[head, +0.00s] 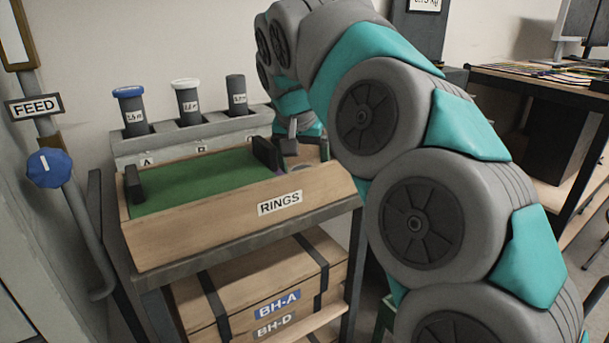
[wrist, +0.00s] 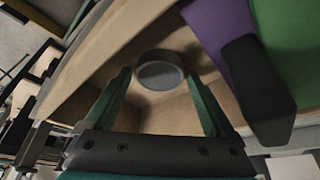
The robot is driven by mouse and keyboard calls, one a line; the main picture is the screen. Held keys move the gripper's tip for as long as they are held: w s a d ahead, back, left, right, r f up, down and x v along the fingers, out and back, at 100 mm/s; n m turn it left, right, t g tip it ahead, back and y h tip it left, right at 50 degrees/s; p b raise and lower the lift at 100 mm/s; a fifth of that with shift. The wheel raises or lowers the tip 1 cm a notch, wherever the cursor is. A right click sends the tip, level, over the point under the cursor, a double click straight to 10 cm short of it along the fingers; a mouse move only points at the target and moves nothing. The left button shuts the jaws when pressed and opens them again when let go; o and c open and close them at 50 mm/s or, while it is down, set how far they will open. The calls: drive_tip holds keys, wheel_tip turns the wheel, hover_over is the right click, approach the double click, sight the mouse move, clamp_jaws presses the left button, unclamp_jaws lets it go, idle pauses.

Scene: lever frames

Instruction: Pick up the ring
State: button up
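A grey round ring (wrist: 160,71) shows in the wrist view in the bare wooden end section of the tray. It appears between and just beyond the fingertips of my gripper (wrist: 158,77). My gripper is open, with one green finger on each side of the ring in the picture. I see no contact, and the remaining gap is hard to judge. In the head view, the tray labelled RINGS (head: 240,222) has my wrist over its right end, where the ring is not clearly visible.
A green surface (head: 205,183) fills most of the tray. A black block (head: 267,153) stands beside my gripper; it also shows in the wrist view (wrist: 258,90). Behind are posts in a grey rack (head: 210,136). A wooden crate (head: 260,285) sits below.

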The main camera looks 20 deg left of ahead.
drive_tip(key=c, duration=1.3)
